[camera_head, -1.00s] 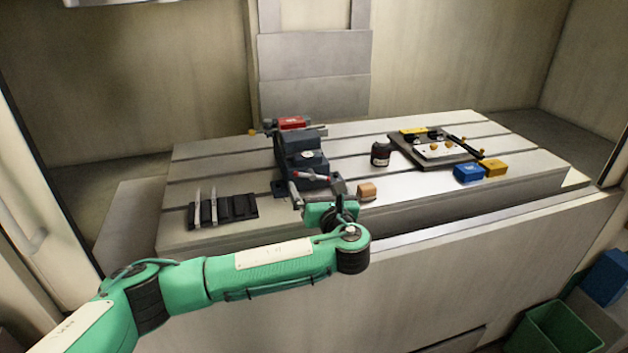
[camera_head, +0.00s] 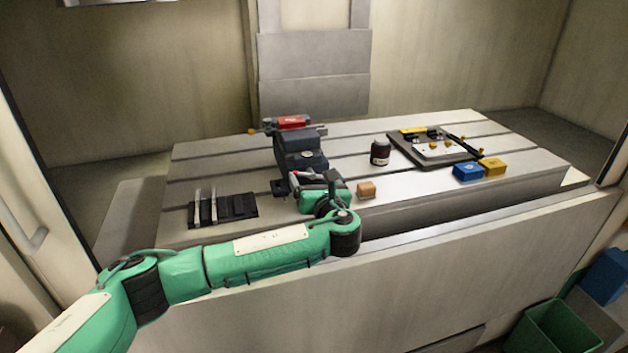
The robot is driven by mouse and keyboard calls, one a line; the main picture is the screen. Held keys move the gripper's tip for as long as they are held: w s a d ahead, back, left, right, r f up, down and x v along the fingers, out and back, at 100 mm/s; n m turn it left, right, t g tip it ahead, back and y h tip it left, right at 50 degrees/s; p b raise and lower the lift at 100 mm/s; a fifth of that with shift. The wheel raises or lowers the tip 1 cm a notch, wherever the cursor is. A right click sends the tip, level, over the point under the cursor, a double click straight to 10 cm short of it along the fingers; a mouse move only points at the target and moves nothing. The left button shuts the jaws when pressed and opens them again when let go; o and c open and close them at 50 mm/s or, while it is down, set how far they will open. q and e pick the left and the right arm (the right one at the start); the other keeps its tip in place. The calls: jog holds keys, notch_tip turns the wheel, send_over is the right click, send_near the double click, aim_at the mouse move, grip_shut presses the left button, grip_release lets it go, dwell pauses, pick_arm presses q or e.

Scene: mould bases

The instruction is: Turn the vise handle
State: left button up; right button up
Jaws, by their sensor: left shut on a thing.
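The dark blue-grey vise (camera_head: 298,150) stands on the slotted metal table, left of its middle. My green left arm comes in from the lower left, and its wrist bends up to the vise's front. My left gripper (camera_head: 304,181) is at the front end of the vise, shut on the vise handle. The handle is mostly hidden behind the gripper and wrist, so its angle cannot be told. My right gripper is not in view.
A wooden block (camera_head: 366,190) sits close to the right of my wrist. A dark jar (camera_head: 380,154) stands behind it. Blue (camera_head: 467,172) and yellow (camera_head: 492,166) boxes and a clamping plate (camera_head: 408,150) are at the right.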

pick_arm(q)
jog(key=shift+f, duration=0.1)
jog(key=shift+n, duration=3.4)
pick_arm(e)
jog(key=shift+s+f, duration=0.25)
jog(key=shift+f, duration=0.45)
pick_arm(q)
jog(key=o, duration=0.9)
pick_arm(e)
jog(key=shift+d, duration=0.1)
pick_arm(q)
jog(key=shift+s, duration=0.1)
